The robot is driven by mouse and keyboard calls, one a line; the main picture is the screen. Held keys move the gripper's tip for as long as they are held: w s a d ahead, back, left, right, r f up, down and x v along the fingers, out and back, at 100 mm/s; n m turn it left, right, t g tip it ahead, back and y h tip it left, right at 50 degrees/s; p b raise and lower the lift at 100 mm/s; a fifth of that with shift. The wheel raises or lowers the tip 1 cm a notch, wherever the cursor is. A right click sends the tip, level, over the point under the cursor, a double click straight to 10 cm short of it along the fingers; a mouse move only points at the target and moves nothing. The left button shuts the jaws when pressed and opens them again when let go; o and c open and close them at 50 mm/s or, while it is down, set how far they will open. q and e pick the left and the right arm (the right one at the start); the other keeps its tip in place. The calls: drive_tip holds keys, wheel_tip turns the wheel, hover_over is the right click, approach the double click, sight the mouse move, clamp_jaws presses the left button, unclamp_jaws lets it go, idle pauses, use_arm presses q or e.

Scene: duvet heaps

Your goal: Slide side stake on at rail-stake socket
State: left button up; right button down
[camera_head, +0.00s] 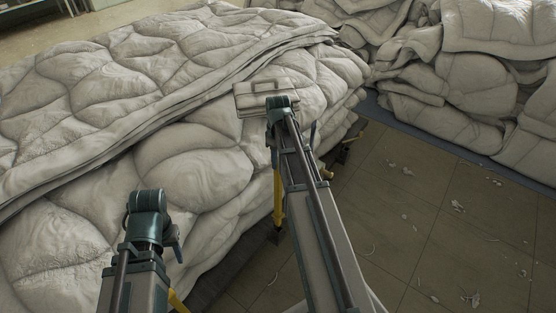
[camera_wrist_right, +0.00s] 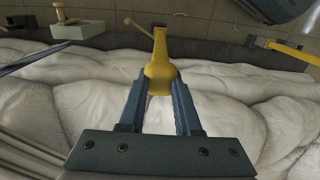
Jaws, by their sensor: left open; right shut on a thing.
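My right gripper (camera_wrist_right: 160,88) is shut on a yellow piece in the right wrist view. This yellow piece (camera_wrist_right: 160,72) has a wide body between the two fingers and a narrower end pointing up the picture. I take it for the side stake. A long yellow bar (camera_head: 278,195) stands beside my right arm in the head view; I cannot tell whether it is the same piece. My right jaws are hidden in the head view. My left arm shows at the lower left there, but I cannot make out its jaws. I cannot identify the rail-stake socket for certain.
More duvets (camera_head: 470,85) lie at the back right. The tiled floor (camera_head: 405,220) is open at the right, with small white scraps. Another yellow bar (camera_wrist_right: 296,52) shows in the wrist view.

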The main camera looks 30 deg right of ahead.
sight(278, 180)
drive_tip(key=shift+f+b, duration=1.3)
drive_tip(key=shift+f, duration=0.4)
drive_tip(key=shift+f+b, duration=4.05)
drive_tip(key=c, duration=0.5)
unclamp_jaws()
drive_tip(key=shift+r, duration=0.15)
wheel_tip(278, 180, up, 14)
drive_tip(key=p, duration=1.4)
drive_tip(key=shift+f, duration=0.2)
